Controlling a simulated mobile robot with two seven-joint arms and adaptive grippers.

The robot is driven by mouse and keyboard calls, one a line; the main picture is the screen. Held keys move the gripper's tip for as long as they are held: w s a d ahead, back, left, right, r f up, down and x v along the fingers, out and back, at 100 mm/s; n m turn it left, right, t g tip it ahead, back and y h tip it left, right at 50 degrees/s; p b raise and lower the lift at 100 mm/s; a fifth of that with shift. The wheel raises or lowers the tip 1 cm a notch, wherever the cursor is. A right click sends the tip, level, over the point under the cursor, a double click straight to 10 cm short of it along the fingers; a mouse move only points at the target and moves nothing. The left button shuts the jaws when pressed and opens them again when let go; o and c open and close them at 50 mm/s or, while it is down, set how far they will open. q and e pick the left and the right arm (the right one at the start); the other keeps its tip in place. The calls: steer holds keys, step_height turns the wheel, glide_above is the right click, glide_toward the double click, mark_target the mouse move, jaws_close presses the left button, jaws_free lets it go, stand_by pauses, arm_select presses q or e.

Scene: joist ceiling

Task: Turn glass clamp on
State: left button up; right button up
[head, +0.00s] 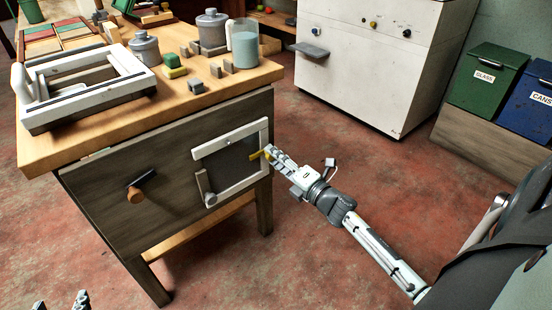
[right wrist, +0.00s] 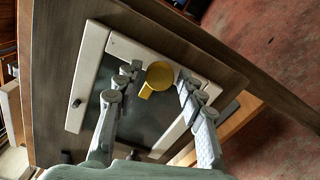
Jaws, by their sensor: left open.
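A pale square frame around a dark pane (head: 230,162) is mounted on the wooden front panel of the workbench. A yellow lever-like piece (head: 257,155), which looks like the glass clamp, sits on the frame's right side; in the right wrist view it has a round head (right wrist: 160,74) and a short arm. My right gripper (head: 272,154) is at this yellow piece. In the right wrist view its fingers (right wrist: 160,82) stand apart on either side of the yellow head, with small gaps visible. My left gripper (head: 61,301) is open and empty at the bottom left, away from the frame.
The bench top (head: 130,102) holds a white frame, canisters and blocks. A white cabinet (head: 370,75) and bins (head: 487,78) stand behind.

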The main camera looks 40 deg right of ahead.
steer(key=shift+o, duration=0.5)
steer(key=s, duration=1.2)
steer(key=shift+d, duration=0.45)
